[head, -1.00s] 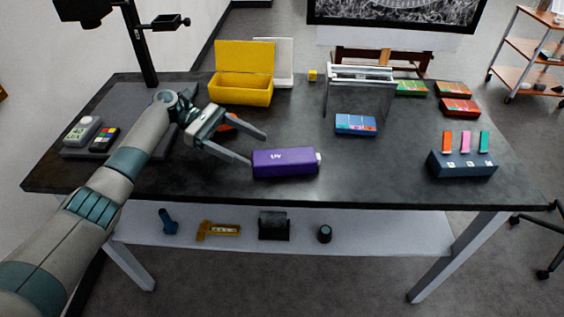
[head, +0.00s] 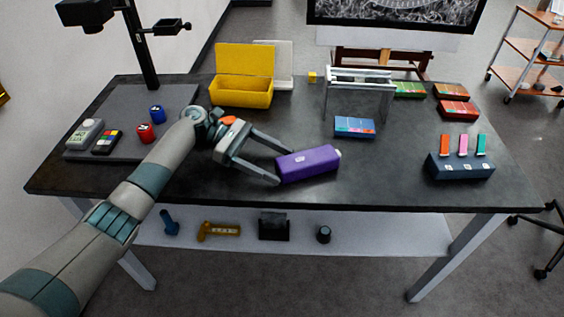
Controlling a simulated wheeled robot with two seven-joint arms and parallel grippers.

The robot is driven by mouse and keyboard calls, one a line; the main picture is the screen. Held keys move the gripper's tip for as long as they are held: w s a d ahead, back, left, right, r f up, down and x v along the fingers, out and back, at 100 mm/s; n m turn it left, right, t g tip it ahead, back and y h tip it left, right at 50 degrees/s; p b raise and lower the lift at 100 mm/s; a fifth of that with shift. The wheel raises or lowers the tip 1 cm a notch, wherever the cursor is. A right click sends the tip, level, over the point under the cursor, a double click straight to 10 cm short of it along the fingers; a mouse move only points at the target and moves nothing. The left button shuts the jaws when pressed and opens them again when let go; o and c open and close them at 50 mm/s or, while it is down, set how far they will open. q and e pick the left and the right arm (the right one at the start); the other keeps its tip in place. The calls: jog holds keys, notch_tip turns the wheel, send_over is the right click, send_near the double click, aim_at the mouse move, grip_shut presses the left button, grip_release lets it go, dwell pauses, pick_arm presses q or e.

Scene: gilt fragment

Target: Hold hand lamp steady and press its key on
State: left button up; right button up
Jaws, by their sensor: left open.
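The hand lamp (head: 312,164) is a purple box-shaped body lying on the dark table near its front edge. It lies at a slant, its right end farther back. A small pale knob (head: 338,153), perhaps its key, shows at that right end. My left gripper (head: 282,166) reaches in from the left and is open. Its fingertips are at the lamp's left end, one toward the back and one toward the front. I cannot tell whether they touch it. My right gripper is not in view.
A yellow open box (head: 243,90) stands behind. A blue-red box (head: 355,126) and a clear stand (head: 360,85) are behind the lamp. A dark block with coloured tabs (head: 460,166) is at right. Red (head: 145,133) and blue (head: 157,113) cylinders stand at left.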

pick_arm(q)
grip_shut()
dwell(0.3)
jog(key=shift+c, duration=1.3)
grip_release()
jog(key=shift+o, duration=0.9)
